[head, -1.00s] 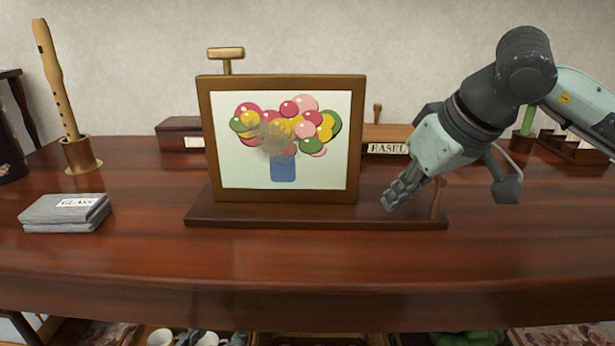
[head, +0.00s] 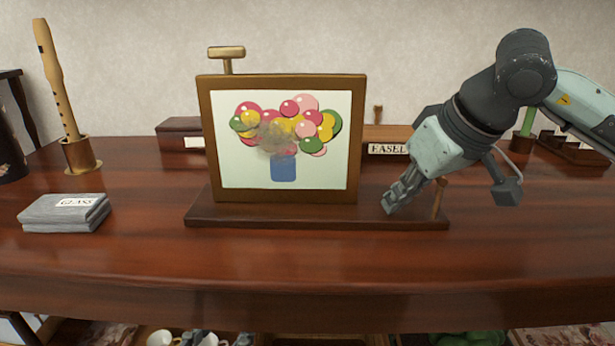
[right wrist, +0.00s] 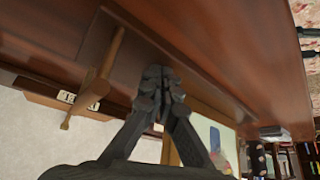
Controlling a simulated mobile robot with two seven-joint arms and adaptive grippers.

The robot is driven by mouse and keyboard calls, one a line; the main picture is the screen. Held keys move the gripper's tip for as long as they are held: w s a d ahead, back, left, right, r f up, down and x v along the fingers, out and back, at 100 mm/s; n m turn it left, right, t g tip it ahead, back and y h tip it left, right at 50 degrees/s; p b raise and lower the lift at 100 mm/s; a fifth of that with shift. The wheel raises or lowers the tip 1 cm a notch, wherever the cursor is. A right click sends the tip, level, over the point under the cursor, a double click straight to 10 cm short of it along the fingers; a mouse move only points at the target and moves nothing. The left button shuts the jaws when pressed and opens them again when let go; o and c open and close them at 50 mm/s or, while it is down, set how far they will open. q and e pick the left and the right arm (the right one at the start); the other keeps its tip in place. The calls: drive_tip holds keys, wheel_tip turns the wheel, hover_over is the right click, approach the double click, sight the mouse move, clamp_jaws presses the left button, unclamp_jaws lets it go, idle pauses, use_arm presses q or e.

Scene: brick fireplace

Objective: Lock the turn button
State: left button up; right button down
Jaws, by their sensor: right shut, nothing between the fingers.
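A brass T-shaped piece (head: 227,53), which looks like the turn button, stands above the top left of the picture frame (head: 205,140). Its bar lies roughly along the frame's top edge. The frame holds a painting of colored balls over a blue vase and stands upright on a dark wooden base (head: 290,219). My right gripper (head: 389,206) is shut and empty, low beside the frame's right edge, over the base. In the right wrist view its closed fingertips (right wrist: 157,78) hold nothing, and the frame is partly hidden behind them.
A wooden peg (head: 438,198) stands at the base's right end, close to my right gripper. The table front is clear.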

use_arm(q)
drive_tip(key=shift+o, duration=0.2)
drive_tip(key=shift+d+r+t+h, duration=0.3)
drive_tip(key=shift+d+t+h, duration=0.1)
drive_tip(key=shift+d, duration=0.1)
idle(1.6)
